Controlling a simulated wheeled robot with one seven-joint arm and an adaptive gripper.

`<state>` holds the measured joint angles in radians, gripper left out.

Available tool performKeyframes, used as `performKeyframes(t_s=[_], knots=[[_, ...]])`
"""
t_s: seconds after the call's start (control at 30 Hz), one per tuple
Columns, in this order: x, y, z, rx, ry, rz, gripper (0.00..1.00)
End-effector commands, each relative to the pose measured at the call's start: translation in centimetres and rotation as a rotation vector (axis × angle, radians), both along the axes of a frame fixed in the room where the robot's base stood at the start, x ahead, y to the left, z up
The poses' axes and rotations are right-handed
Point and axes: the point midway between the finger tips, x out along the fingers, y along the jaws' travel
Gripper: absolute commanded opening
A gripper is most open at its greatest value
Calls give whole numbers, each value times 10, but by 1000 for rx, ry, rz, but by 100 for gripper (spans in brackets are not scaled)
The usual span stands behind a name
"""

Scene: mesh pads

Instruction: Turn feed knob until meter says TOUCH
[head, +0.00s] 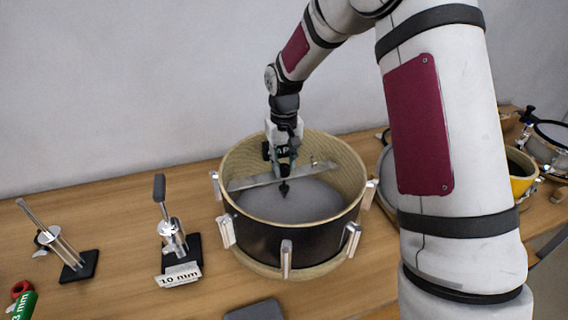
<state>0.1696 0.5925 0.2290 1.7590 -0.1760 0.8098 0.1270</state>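My gripper (284,172) points down inside the round drum shell (250,225), over its grey mesh pad (300,203). A flat metal bar (250,181) spans the shell just beneath the gripper. A small dark pointed piece (284,188) shows directly under the fingertips, close above the pad. I cannot tell whether it touches the pad.
Two lever tools on black bases stand left of the drum: one (173,238) with a "10 mm" tag (180,275), one (66,252) farther left. A green "3 mm" roll (22,306) lies at the left edge.

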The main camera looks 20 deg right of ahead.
Motion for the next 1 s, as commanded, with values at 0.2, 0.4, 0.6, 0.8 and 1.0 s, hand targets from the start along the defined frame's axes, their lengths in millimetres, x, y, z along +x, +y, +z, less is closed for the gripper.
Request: performKeyframes(t_s=[0.2, 0.4, 0.6, 0.8, 1.0], knots=[[0, 0, 0, 0, 0, -2, 0], [0, 0, 0, -1, 0, -43, 0], [0, 0, 0, -1, -1, -156, 0], [0, 1, 0, -1, 0, -317, 0], [0, 0, 0, -1, 0, -471, 0]])
